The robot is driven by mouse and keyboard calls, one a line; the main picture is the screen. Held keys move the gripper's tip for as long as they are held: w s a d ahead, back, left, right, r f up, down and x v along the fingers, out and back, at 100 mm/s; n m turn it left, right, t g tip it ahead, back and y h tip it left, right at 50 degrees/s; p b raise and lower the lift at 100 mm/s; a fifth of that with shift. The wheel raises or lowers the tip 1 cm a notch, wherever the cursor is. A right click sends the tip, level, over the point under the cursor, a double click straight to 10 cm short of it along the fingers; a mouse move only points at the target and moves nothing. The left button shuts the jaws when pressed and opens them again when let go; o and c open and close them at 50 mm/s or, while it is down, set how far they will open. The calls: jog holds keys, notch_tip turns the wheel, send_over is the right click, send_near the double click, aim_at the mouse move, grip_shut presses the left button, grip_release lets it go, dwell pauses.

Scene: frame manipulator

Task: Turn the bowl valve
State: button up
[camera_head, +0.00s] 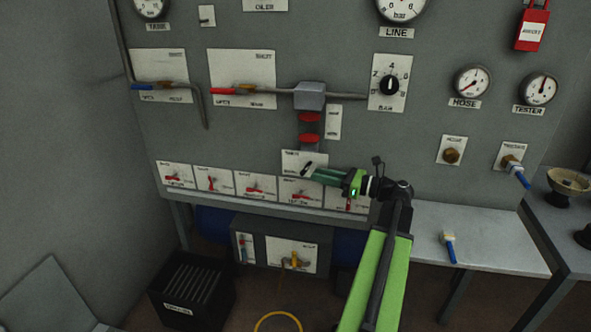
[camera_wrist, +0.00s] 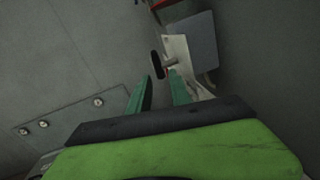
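A small black handle (camera_head: 307,166) sits on a white plate (camera_head: 292,157) low on the grey panel, below a unit with red bands; I take it for the bowl valve. The plate's lettering is too small to read. My gripper (camera_head: 313,175) has green fingers with their tips close to the handle. In the wrist view the black oval knob (camera_wrist: 157,65) stands just beyond the gap between the fingertips (camera_wrist: 160,80). The fingers are apart with nothing between them. I cannot tell whether a finger touches the knob.
A row of small plates with red handles (camera_head: 255,187) runs below. Red-handled (camera_head: 222,92) and blue-handled (camera_head: 143,87) valves sit higher left. A black selector knob (camera_head: 390,85) is upper right. A grey bench (camera_head: 480,238) with a blue-handled tool (camera_head: 449,247) stands right. A black crate (camera_head: 192,290) is lower left.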

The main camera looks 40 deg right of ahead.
jog(key=x, duration=0.9)
